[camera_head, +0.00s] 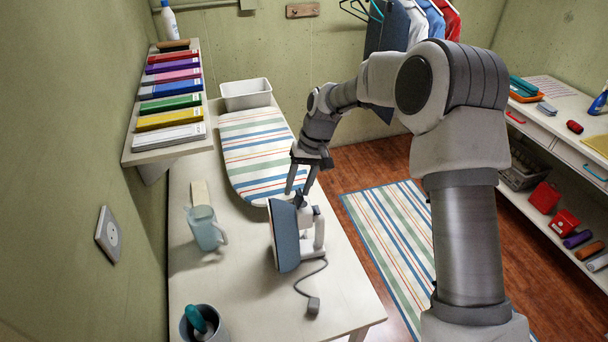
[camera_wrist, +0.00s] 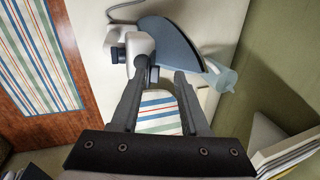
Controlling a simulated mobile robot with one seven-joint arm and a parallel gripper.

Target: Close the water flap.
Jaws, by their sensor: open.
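The iron (camera_head: 285,235) stands upright on its heel on the white table, with its blue-grey soleplate facing left and its pale body and handle on the right. It also shows in the wrist view (camera_wrist: 178,42). My gripper (camera_head: 300,187) is open and points down at the iron's upper end. In the wrist view the two fingers of my gripper (camera_wrist: 164,73) are apart with nothing clearly held between them. The left fingertip is close to the pale body, beside a small dark part; I cannot tell if they touch. The water flap is too small and partly hidden to make out its position.
A striped ironing board (camera_head: 255,150) lies behind the iron. A translucent blue jug (camera_head: 205,228) stands to its left, and a cup (camera_head: 204,325) is at the front left. The iron's cord and plug (camera_head: 313,304) lie on the right. A shelf of folders (camera_head: 170,120) overhangs the left side.

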